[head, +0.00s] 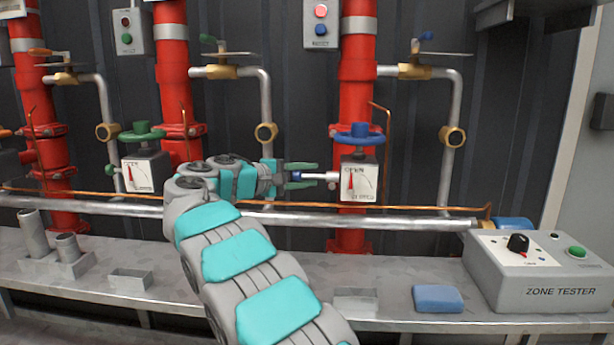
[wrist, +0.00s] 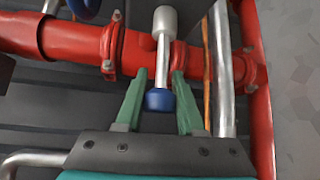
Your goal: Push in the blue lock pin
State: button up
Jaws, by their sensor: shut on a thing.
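The blue lock pin (head: 297,176) has a blue knob and a pale shaft. It lies level and sticks out to the left of the indicator box (head: 359,180) under the blue handwheel (head: 359,134). In the wrist view the pin's blue knob (wrist: 159,100) sits between my green fingers, its shaft running up to a grey cylindrical fitting (wrist: 165,20). My gripper (head: 305,176) reaches the pin from the left, one finger above and one below it, and is shut on it. It also shows in the wrist view (wrist: 160,82). The exact finger contact is hard to see.
Red risers stand behind, with a green handwheel (head: 142,132) and box on the left. A thin copper pipe and a grey pipe (head: 330,221) run below my gripper. The bench holds a blue block (head: 437,298) and a zone tester (head: 540,270).

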grip_shut()
dwell(0.7)
jog(key=shift+d+f+b, duration=0.1)
jog(key=shift+d+b, duration=0.2)
jog(key=shift+d, duration=1.4)
jog(key=o, duration=1)
grip_release()
jog(key=shift+d, duration=0.1)
jog(key=shift+c, duration=0.2)
